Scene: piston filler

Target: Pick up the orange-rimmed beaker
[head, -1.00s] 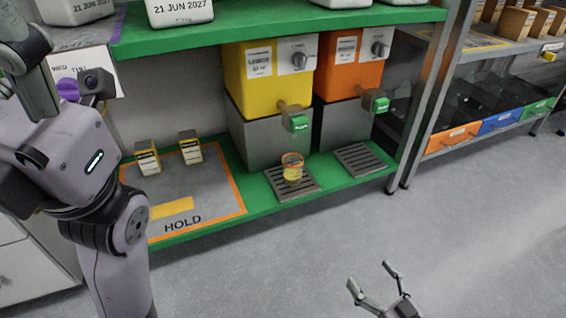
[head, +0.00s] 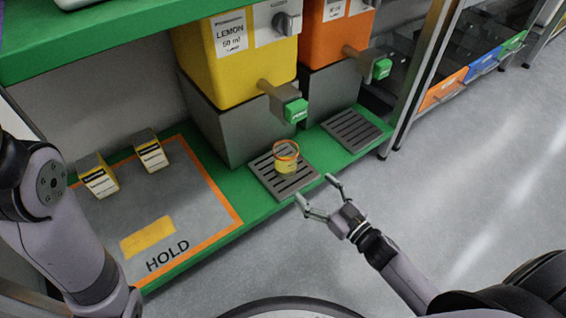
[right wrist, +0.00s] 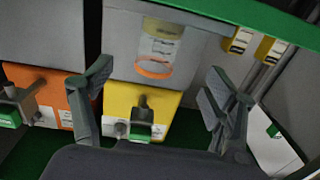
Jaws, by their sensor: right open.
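The orange-rimmed beaker (head: 286,163) is clear with yellow in its lower part. It stands upright on the grey slotted drip tray (head: 262,178) in front of the yellow LEMON dispenser (head: 231,66). My right gripper (head: 316,191) is open and empty, a short way in front of the beaker at the shelf's front edge, fingers toward it. In the right wrist view, which looks upside down, the beaker (right wrist: 160,47) shows beyond and between the open fingers (right wrist: 158,85), apart from them. My left arm shows at the left, but its gripper is out of view.
The lemon dispenser's spout with its green tip (head: 295,110) overhangs near the beaker. An orange dispenser (head: 335,35) and a second drip tray (head: 352,130) are to the right. Two small yellow-and-white boxes (head: 151,152) stand on the HOLD mat (head: 205,215). A green shelf (head: 120,48) runs above.

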